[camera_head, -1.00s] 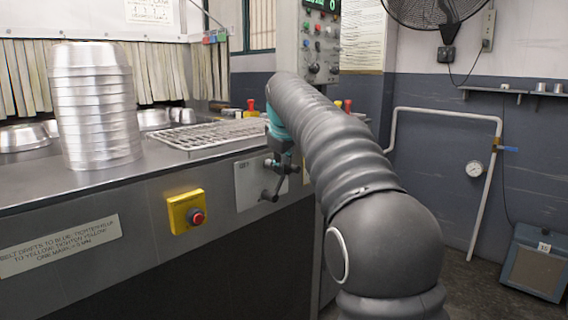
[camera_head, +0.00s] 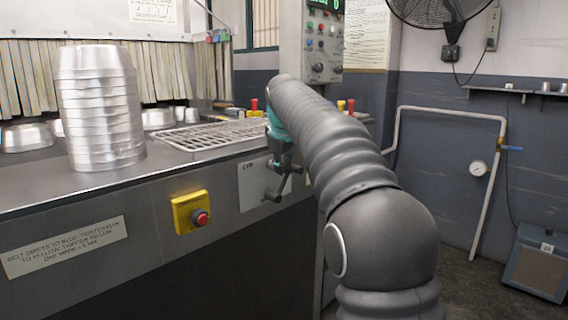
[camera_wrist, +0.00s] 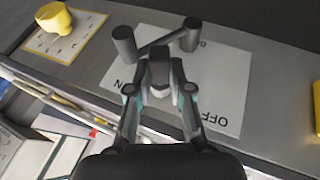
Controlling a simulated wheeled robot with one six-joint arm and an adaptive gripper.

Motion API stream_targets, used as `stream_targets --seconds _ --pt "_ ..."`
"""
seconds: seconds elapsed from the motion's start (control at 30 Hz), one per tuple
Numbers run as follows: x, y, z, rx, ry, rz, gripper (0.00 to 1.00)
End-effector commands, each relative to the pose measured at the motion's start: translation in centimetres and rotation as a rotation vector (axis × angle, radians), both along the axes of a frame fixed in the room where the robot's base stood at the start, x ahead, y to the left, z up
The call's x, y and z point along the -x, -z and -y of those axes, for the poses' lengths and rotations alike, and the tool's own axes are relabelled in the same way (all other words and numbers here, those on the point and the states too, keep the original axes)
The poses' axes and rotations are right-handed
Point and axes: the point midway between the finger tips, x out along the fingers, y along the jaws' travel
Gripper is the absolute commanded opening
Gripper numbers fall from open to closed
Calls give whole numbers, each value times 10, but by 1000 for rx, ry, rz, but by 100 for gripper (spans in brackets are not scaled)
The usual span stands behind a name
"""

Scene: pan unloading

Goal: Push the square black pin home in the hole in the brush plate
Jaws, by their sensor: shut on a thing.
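No square black pin or brush plate can be made out in either view. In the wrist view, a dark grey lever (camera_wrist: 160,45) with a round cylinder at each end stands out from a pale plate (camera_wrist: 225,75) marked OFF and ON. The lever also shows in the head view (camera_head: 272,194), in front of the plate (camera_head: 252,190) on the machine's front. My gripper (camera_wrist: 160,72) is at the lever, its two fingers on either side of a dark grey block. It is shut on this dark piece, apparently part of the lever. My arm hides part of the plate.
A yellow box with a red button (camera_head: 190,212) sits left of the plate. A stack of metal pans (camera_head: 100,110) and a wire rack (camera_head: 205,138) are on the counter above. A yellow knob (camera_wrist: 53,17) is near the wrist view's upper left corner.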

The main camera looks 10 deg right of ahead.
Motion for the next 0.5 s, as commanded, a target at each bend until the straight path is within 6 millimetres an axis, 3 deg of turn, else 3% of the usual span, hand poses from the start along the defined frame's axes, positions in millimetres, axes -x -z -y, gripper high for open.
stream_targets --seconds 0.43,0.47,0.5 --pt "-3 0 -2 0 0 0 0" --pt "-3 0 -2 0 0 0 25" --pt "-3 0 -2 0 0 0 35"
